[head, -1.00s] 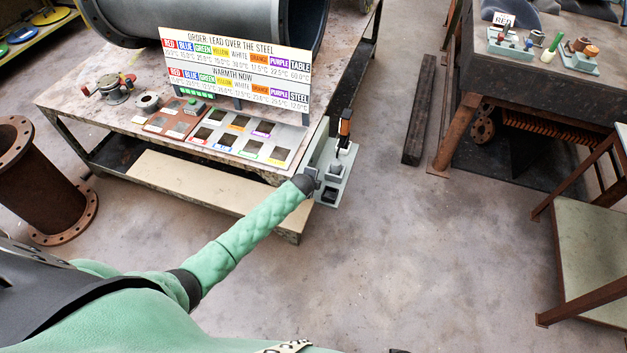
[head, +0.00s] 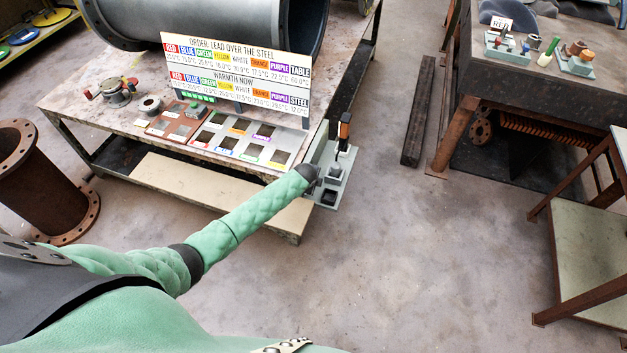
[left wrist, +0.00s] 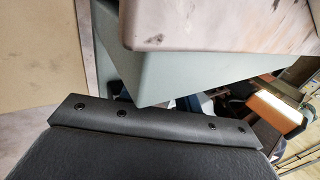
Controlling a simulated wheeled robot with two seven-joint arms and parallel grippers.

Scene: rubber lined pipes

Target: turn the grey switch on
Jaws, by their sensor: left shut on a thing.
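A grey-green fixture (head: 350,158) stands at the right end of the pipe table. It carries an upright handle with an orange end (head: 345,126) and dark box-like parts low down. I cannot make out which part is the grey switch. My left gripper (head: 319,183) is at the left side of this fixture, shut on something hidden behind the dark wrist. In the left wrist view a grey-green panel (left wrist: 190,72) lies just beyond the dark gripper body, with an orange block (left wrist: 272,109) to the right. The fingertips are hidden there. My right gripper is not in view.
The table (head: 75,97) has a panel of coloured squares (head: 250,142), a sign board (head: 236,72) and a large pipe (head: 210,35). A rusty flanged pipe (head: 40,185) stands left. A dark beam (head: 418,125) lies right of the fixture. The floor between the tables is mostly clear.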

